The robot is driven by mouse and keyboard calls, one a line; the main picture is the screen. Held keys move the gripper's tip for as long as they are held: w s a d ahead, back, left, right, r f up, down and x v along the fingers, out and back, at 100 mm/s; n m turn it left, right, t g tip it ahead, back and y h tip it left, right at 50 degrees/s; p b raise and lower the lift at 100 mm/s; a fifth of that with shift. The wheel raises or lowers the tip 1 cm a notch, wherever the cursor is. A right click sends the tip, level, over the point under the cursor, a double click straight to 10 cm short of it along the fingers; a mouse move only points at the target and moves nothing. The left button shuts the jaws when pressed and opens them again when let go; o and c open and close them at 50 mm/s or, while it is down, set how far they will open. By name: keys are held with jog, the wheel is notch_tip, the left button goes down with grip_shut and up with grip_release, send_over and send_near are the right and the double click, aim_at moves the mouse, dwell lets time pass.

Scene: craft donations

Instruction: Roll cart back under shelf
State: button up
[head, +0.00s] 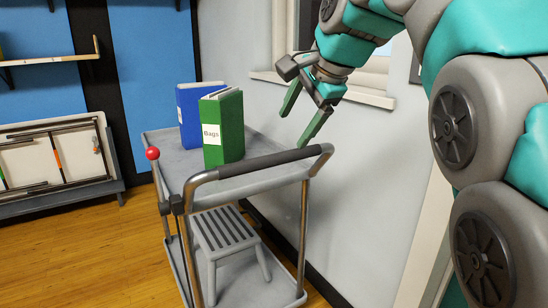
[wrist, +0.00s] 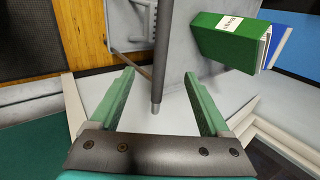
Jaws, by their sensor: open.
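A grey cart (head: 262,160) stands beside the wall, with metal posts and a dark-gripped push handle (head: 270,162) at its near end. A blue binder (head: 187,118) and a green binder labelled "Bags" (head: 224,128) stand on its top. My gripper (head: 295,130) is open and empty, pointing down near the handle's right end. In the wrist view the handle (wrist: 168,55) runs between the open fingers (wrist: 159,72) without visible contact; its depth below them is hard to judge. A wooden shelf (head: 45,61) is on the blue wall at the upper left.
A grey stool (head: 227,235) sits on the cart's lower deck. A red ball knob (head: 152,153) is at the cart's left side. Wooden floor (head: 90,250) is clear left of the cart. A window sill (head: 365,98) juts out behind my gripper.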

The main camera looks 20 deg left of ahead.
aim_at(274, 158)
jog(key=b+x, duration=0.2)
jog(key=x, duration=1.2)
jog(key=shift+r, duration=0.1)
grip_shut()
dwell(0.4)
dwell(0.7)
